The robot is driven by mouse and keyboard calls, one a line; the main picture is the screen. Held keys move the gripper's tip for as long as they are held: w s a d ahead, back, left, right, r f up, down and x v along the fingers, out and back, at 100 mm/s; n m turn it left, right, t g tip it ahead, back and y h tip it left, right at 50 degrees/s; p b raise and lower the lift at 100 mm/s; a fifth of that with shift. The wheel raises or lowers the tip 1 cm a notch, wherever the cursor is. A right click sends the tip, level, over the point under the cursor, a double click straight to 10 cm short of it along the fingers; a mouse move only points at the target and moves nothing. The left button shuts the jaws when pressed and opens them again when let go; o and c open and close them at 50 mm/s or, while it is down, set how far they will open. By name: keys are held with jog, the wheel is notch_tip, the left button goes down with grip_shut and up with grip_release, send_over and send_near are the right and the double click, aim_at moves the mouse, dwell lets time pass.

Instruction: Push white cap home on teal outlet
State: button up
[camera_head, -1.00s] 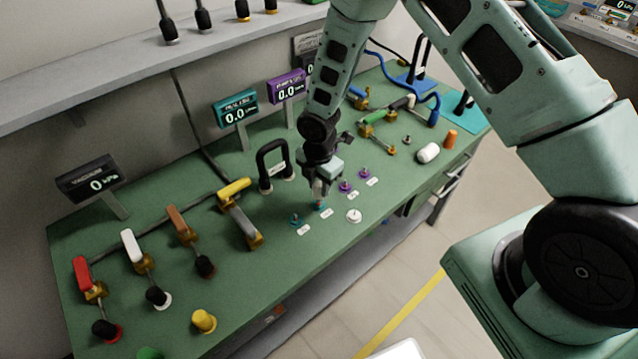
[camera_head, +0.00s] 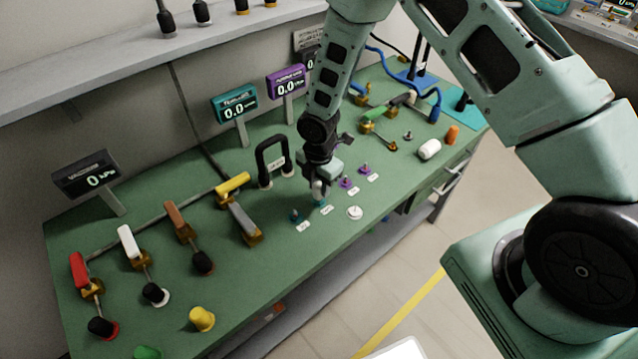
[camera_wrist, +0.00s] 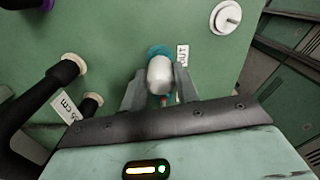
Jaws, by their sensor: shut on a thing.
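My gripper (camera_wrist: 160,88) is shut on the white cap (camera_wrist: 160,72), which sits between its two fingers in the wrist view. The cap is directly over the teal outlet (camera_wrist: 158,50), whose teal base shows just beyond it. In the head view my gripper (camera_head: 318,188) points down at the bench, with the teal outlet (camera_head: 320,204) right under the fingertips and the cap mostly hidden by them. I cannot tell how far the cap covers the outlet. Another teal outlet (camera_head: 296,216) stands to the left.
A white round fitting (camera_head: 355,212) lies to the right; it also shows in the wrist view (camera_wrist: 228,17). Purple outlets (camera_head: 346,183) stand behind. A black handle (camera_head: 272,162) rises close on the left. Valve levers (camera_head: 240,215) fill the left bench.

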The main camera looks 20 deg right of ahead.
aim_at(319, 184)
jog(key=shift+f+b, duration=0.6)
jog(key=shift+f, duration=0.25)
jog(key=o, duration=1.1)
jog(key=shift+c, duration=0.2)
jog(key=shift+r, duration=0.15)
notch_tip(319, 184, up, 17)
jog(key=b, duration=0.2)
jog(key=shift+r, duration=0.1)
